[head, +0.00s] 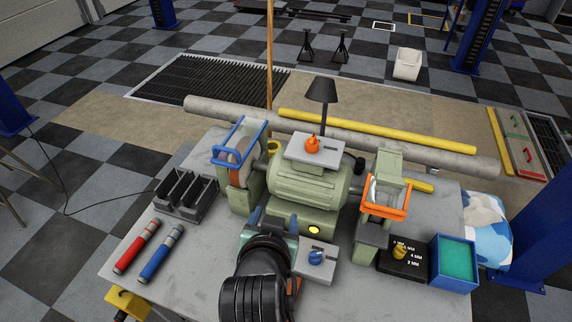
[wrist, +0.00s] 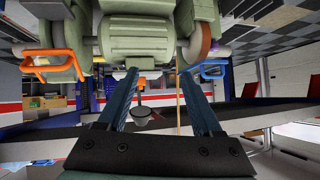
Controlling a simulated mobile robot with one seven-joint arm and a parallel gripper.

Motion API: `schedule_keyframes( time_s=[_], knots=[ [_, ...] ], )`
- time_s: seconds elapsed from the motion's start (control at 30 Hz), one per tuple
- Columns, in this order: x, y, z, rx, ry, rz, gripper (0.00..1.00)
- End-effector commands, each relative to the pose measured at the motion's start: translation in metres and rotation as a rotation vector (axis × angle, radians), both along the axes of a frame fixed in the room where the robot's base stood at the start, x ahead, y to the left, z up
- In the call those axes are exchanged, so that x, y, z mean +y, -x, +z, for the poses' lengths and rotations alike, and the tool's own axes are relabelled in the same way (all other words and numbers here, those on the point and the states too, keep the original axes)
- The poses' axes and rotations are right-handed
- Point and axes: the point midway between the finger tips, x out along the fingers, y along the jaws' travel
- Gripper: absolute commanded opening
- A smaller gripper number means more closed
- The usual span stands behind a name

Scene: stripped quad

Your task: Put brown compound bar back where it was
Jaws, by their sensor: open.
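I cannot make out a brown compound bar in either view. A red bar (head: 136,247) and a blue bar (head: 161,253) with pale bands lie side by side at the left of the bench. A dark slotted rack (head: 184,195) stands behind them; no bar shows in its slots. My gripper (head: 273,217) is in front of the green bench grinder (head: 303,190). In the wrist view my gripper (wrist: 159,74) is open, its blue fingers wide apart with nothing held between them. The grinder (wrist: 138,38) shows upside down beyond the fingertips. My arm hides part of the front bench.
Grey plates with an orange knob (head: 312,146) and a blue knob (head: 317,257) sit on and before the grinder. A black block with a yellow knob (head: 400,253) and a blue box (head: 454,263) stand right. A black lamp (head: 322,92) rises behind.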

Motion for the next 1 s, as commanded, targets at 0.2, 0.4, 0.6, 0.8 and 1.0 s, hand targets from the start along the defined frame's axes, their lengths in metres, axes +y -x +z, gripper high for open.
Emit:
schedule_keyframes(
  time_s=[0.2,0.4,0.6,0.8,1.0],
  knots=[
    [-0.007,-0.040,0.227,-0.600,0.064,0.061,0.67],
    [-0.016,0.011,0.402,-1.093,0.155,0.062,0.67],
    [-0.022,0.069,0.484,-1.371,0.216,0.036,0.67],
    [-0.023,0.083,0.498,-1.424,0.230,0.030,0.67],
    [-0.022,0.081,0.497,-1.419,0.228,0.030,0.67]
  ],
)
